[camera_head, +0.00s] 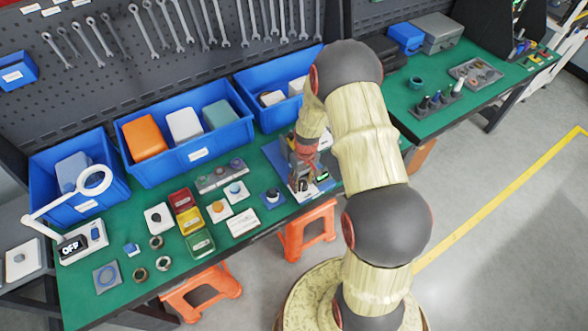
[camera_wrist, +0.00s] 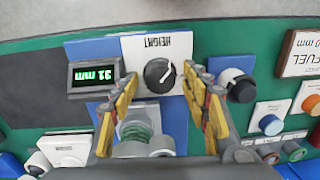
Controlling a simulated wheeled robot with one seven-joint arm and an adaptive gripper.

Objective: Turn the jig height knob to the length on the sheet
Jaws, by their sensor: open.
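The jig height knob (camera_wrist: 159,73) is black and round with a pale pointer line, on a white plate (camera_wrist: 133,46) marked HEIGHT. A small display (camera_wrist: 95,75) beside it reads 31 mm in green. My gripper (camera_wrist: 160,74) is open, with one yellow-and-grey finger on either side of the knob; I cannot tell whether they touch it. The sheet (camera_wrist: 303,55) at the right edge shows "FUEL" and "0 mm", with the rest cut off. In the head view, my gripper (camera_head: 304,174) is over the jig, and the knob cannot be made out.
A black-topped knob on a blue base (camera_wrist: 238,85) stands close right of the fingers. A greenish round part (camera_wrist: 138,125) sits between them, below the knob. Blue bins (camera_head: 190,150) line the back of the green bench (camera_head: 110,305). Red, yellow and green trays (camera_head: 200,244) lie left.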

